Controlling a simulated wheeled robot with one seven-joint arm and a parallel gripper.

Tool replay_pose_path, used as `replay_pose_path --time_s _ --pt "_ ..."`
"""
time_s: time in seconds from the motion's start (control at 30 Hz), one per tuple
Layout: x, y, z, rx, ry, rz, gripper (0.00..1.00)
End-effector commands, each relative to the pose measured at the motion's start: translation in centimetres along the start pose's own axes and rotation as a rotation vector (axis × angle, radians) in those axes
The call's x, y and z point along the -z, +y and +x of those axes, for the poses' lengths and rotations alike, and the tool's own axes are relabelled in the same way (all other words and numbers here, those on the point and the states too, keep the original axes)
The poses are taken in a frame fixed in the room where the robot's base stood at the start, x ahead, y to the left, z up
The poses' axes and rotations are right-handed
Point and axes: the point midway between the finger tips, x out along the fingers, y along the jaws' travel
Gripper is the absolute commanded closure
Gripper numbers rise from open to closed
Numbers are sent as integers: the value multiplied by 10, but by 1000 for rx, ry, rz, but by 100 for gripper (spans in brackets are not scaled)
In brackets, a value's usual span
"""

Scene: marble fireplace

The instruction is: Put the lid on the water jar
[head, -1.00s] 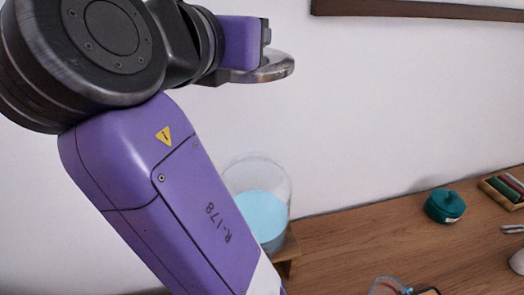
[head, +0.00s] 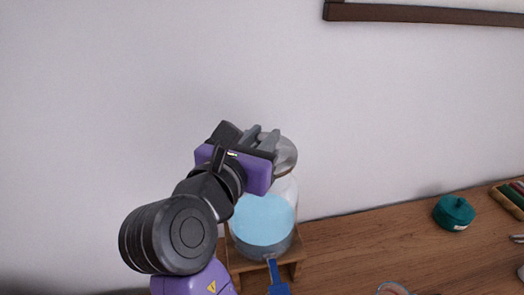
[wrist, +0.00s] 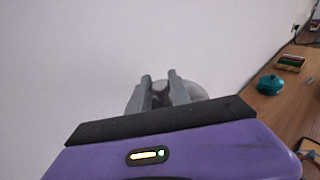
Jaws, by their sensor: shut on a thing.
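My gripper (head: 265,139) is shut on the lid (head: 286,154), a round grey metallic disc. In the wrist view the gripper (wrist: 159,78) points away, with the pale lid (wrist: 193,90) showing around and between its fingers. The water jar (head: 264,218) is clear glass with light blue water, standing on a wooden stand (head: 291,256). In the head view the lid overlaps the top of the jar. The jar's rim is hidden behind my gripper and the lid, so I cannot tell whether they touch.
A blue tap handle (head: 276,280) is at the jar's front. A teal lidded pot (head: 454,213) and a wooden tray of coloured sticks (head: 508,200) stand to the right on the wooden surface (head: 350,250). The wall is close behind the jar.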

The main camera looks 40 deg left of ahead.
Motion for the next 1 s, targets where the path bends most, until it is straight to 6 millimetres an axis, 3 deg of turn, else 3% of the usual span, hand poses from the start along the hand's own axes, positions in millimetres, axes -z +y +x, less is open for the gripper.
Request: replay_pose_path --time_s 0.23,0.6,0.63,0.73,1.0 --pt "34 0 4 -1 2 -3 100" --pt "37 0 5 0 1 -1 100" --pt "38 0 6 0 1 -1 74" --pt "38 0 6 0 1 -1 55" --pt "37 0 5 0 1 -1 54"
